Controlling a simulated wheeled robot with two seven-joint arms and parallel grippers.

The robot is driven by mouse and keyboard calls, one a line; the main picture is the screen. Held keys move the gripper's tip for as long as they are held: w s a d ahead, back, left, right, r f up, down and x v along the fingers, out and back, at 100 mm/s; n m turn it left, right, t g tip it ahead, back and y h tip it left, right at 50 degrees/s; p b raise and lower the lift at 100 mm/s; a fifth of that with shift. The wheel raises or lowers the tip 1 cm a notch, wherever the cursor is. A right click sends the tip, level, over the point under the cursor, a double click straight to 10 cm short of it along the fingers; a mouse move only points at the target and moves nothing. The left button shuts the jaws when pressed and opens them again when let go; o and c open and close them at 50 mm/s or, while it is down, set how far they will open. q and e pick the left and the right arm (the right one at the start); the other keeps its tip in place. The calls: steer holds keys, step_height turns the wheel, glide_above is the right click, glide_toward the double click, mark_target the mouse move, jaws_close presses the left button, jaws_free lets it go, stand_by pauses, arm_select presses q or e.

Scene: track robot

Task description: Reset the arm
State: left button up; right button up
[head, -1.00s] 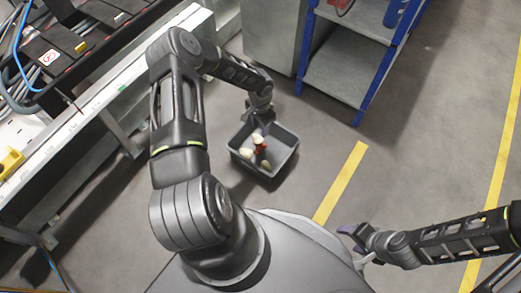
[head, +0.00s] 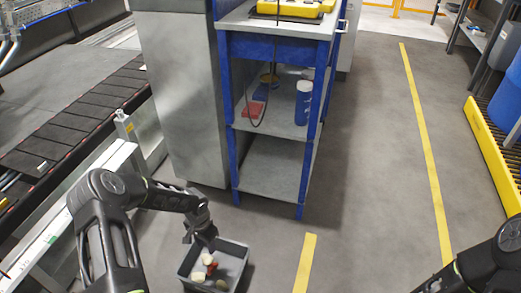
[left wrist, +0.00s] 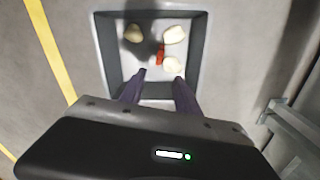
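My left gripper (head: 207,242) hangs over the far side of a grey open bin (head: 241,265) on the floor. In the left wrist view its two fingers (left wrist: 160,78) are apart with nothing between them, at the near edge of the bin (left wrist: 103,45). Several pale, rounded lumps (left wrist: 175,34) and a small red item (left wrist: 160,54) lie in the bin, below the fingers. My right arm (head: 480,268) shows only in part at the lower right of the head view; its gripper is out of frame.
A blue-framed shelf cart (head: 232,90) stands behind the bin, next to a grey cabinet (head: 180,100). A conveyor (head: 70,125) runs along the left. A yellow rack (head: 490,150) with a blue barrel (head: 507,100) is at right. The floor aisle between yellow lines is clear.

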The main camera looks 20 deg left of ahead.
arm_select(q)
steer(key=s+d+r+h, duration=0.1)
steer(key=s+d+h, duration=0.15)
steer(key=d, duration=0.85)
steer(key=s+d+h, duration=0.2)
steer(key=s+d, duration=0.2)
steer(key=d, duration=0.6)
steer(key=s+d+r+n+t, duration=0.1)
steer(key=s+d+r+n, duration=0.15)
steer(key=s, duration=0.35)
steer(key=s+d+r+n, duration=0.1)
steer(key=s+d+n, duration=0.25)
steer(key=s, duration=0.35)
step_height(320, 180, up, 29)
steer(key=s+d+m+p, duration=0.1)
steer(key=d+p, duration=0.1)
steer(key=p, duration=2.7)
steer(key=shift+d+p, duration=0.35)
arm_select(e)
step_height(320, 180, up, 30)
steer(key=s+a, duration=0.2)
steer(key=shift+f, duration=0.15)
steer(key=shift+c, duration=0.3)
